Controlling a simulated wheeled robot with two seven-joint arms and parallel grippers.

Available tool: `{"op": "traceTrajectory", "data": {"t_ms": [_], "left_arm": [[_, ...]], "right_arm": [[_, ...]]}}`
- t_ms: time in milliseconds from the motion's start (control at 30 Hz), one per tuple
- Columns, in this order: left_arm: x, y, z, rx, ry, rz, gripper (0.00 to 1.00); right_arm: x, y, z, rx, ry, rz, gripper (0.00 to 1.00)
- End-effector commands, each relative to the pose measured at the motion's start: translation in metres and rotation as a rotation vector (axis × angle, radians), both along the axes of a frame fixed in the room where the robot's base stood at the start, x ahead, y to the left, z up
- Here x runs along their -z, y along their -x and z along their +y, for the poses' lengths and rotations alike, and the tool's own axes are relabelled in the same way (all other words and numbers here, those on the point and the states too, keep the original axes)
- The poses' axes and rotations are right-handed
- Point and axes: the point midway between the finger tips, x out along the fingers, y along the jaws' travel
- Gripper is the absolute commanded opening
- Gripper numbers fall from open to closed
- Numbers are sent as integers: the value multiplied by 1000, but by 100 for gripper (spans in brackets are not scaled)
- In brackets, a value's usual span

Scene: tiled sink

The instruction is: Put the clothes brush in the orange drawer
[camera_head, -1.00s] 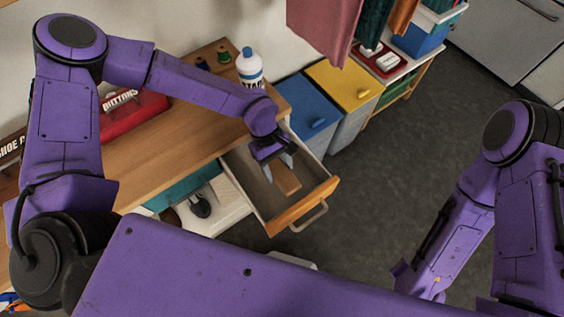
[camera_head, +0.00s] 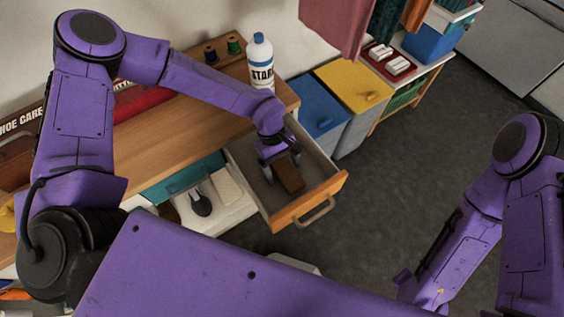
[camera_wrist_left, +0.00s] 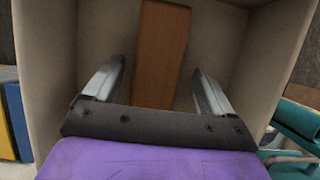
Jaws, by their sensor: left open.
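The orange drawer (camera_head: 305,203) is pulled open under the wooden counter. The clothes brush (camera_head: 289,175), a brown wooden block, is inside it; its bristles do not show. In the left wrist view the brush (camera_wrist_left: 162,55) lies between the two fingers, with a gap on each side. My left gripper (camera_head: 280,164) is inside the open drawer at the brush's near end, open and not holding it. It also shows in the left wrist view (camera_wrist_left: 155,90). My right arm is at the right of the head view, and its fingers cannot be made out.
A teal drawer (camera_head: 182,178) and a white drawer (camera_head: 228,188) holding a dark brush-like item are left of the orange one. A starch bottle (camera_head: 260,62) stands on the counter (camera_head: 190,115). Blue (camera_head: 318,107) and yellow (camera_head: 354,82) bins stand behind. Dark floor is clear at right.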

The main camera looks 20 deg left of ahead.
Motion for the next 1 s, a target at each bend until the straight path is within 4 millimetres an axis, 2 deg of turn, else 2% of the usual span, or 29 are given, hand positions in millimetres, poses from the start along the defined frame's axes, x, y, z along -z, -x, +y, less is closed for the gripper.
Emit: {"op": "traceTrajectory", "data": {"t_ms": [167, 300, 500, 633, 1000], "left_arm": [[-25, -8, 8, -3, 3, -6, 85], [-59, -17, 19, -3, 4, -8, 85], [-98, -26, 32, -2, 1, -4, 85], [-108, -28, 35, 1, 1, -1, 85], [-114, -27, 36, 1, -8, 1, 85]], "right_arm": [[5, 0, 0, 0, 0, 0, 49], [10, 0, 0, 0, 0, 0, 49], [14, 0, 0, 0, 0, 0, 49], [15, 0, 0, 0, 0, 0, 49], [9, 0, 0, 0, 0, 0, 49]]}}
